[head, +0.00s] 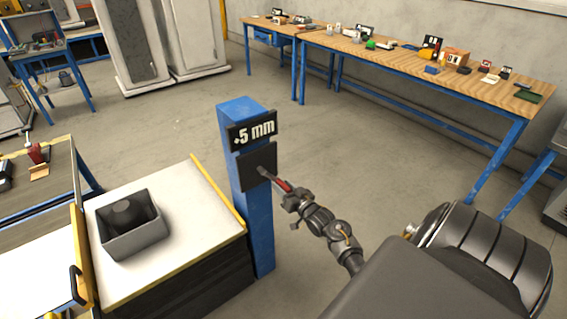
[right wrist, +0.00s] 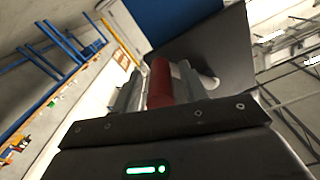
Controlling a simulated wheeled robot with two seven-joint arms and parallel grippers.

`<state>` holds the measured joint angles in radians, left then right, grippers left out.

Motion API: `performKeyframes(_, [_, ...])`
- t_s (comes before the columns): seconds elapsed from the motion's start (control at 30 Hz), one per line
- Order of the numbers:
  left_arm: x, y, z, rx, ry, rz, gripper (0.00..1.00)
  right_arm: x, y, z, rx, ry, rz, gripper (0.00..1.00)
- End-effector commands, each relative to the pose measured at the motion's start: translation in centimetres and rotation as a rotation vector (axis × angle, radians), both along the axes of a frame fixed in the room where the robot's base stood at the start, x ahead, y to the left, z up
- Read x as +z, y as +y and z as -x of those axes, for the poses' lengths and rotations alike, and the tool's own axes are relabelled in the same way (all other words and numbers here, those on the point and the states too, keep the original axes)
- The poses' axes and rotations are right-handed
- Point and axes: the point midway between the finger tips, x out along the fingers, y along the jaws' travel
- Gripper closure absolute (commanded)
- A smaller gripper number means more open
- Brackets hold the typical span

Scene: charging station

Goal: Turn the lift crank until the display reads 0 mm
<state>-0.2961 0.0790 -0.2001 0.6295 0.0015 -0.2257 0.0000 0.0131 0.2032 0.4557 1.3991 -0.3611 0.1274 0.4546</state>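The display (head: 252,134) at the top of the blue post (head: 258,228) seems to read +5 mm; its small leading sign is hard to make out. Below it is a dark plate (head: 257,166) with the lift crank (head: 264,173), whose red handle (head: 281,184) points down and right. My right gripper (head: 291,196) is at this handle. In the right wrist view, the red handle (right wrist: 160,83) lies between the two grey fingers, which look closed around it. My left gripper is not in view.
Left of the post is a white-topped lift table (head: 180,235) with yellow edges and a grey open bin (head: 137,243) holding a dark round part. A long wooden workbench (head: 400,70) with small items stands at the back right. The floor between is clear.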

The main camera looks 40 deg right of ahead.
Motion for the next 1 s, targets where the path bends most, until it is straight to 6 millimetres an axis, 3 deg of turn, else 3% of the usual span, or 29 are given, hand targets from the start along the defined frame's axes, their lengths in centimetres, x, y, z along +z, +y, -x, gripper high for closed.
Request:
performKeyframes(0.37, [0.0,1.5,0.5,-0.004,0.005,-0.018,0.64,-0.1,0.1,0.6,0.0,0.001,0.001,0.55])
performKeyframes(0.8, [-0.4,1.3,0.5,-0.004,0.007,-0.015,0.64,-0.1,0.9,8.6,0.001,0.002,0.002,0.55])
performKeyframes(1.0, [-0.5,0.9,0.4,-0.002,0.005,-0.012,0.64,-0.1,1.1,10.4,0.0,0.001,0.0,0.55])
